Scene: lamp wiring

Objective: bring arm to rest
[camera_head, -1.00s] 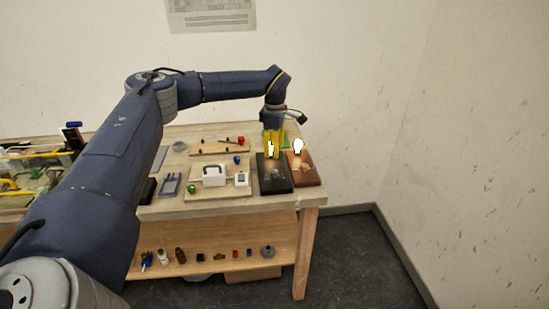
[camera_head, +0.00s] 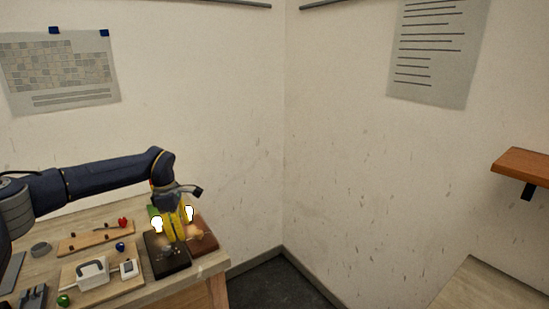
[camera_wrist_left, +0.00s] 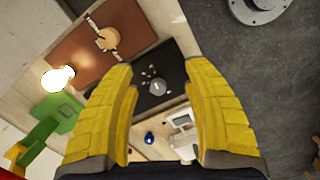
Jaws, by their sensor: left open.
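My left gripper (camera_head: 174,222) has yellow fingers that point down over the black board (camera_head: 168,264) at the right end of the workbench. In the left wrist view its fingers (camera_wrist_left: 158,70) are spread apart with nothing between them. The black board (camera_wrist_left: 174,70) with a small round fitting lies below the gap. A glowing white bulb (camera_head: 157,223) shows left of the fingers, and another glowing bulb (camera_head: 189,212) shows by the brown board (camera_head: 207,243). One lit bulb (camera_wrist_left: 58,78) shows in the left wrist view. My right gripper is out of view.
A green block (camera_wrist_left: 52,118) is near the left finger. A brown wall shelf (camera_head: 524,167) and another tabletop (camera_head: 490,290) are at right. Floor lies between.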

